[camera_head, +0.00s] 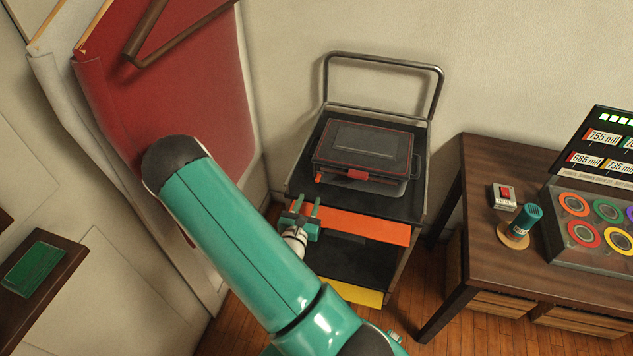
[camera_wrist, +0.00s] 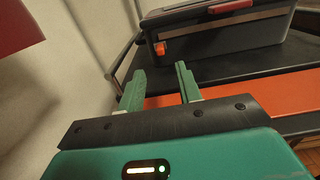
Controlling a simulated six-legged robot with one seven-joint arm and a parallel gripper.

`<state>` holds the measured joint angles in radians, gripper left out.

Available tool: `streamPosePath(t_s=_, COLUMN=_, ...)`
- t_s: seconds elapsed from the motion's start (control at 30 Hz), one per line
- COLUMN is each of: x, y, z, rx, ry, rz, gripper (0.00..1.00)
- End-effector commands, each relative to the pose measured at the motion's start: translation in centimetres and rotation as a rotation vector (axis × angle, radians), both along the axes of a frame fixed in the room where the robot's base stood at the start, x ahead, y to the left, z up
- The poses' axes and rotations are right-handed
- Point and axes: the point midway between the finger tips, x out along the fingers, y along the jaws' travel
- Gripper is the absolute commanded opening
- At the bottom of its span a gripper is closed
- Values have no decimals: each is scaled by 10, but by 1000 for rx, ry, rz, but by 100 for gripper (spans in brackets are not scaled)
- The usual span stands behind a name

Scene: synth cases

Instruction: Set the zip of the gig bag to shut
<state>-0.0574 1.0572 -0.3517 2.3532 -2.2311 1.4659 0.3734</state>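The gig bag (camera_head: 365,145) looks like a flat dark case with red-orange edging. It lies on the top of a black trolley. A red handle-like piece (camera_head: 357,174) is at its front, and a small orange tab (camera_head: 318,177) is at its front left corner. The tab also shows in the wrist view (camera_wrist: 161,48); I cannot tell whether it is the zip pull. The bag's lid looks down; how far the zip is closed is too small to tell. My gripper (camera_head: 308,204) is open and empty, in front of the trolley's left front edge, apart from the bag. Its two green fingers show in the wrist view (camera_wrist: 159,72).
The trolley (camera_head: 405,207) has an orange front strip and a tall rear handle. A brown table (camera_head: 480,165) with a red-switch box, a green cylinder and a coloured-ring panel stands right. A red hanging sheet (camera_head: 190,80) is at left. Bare trolley top surrounds the bag.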

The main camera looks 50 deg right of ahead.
Motion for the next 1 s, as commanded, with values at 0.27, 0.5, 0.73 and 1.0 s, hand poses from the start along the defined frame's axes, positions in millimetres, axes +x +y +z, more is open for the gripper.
streamPosePath(t_s=0.27, x=25, y=-50, z=0, rx=-2, ry=-1, rz=-3, gripper=35)
streamPosePath(t_s=0.5, x=39, y=-77, z=0, rx=-1, ry=0, rz=-2, gripper=35)
streamPosePath(t_s=0.73, x=42, y=-81, z=0, rx=-1, ry=0, rz=-1, gripper=35)
streamPosePath(t_s=1.0, x=42, y=-80, z=0, rx=-1, ry=0, rz=-1, gripper=3)
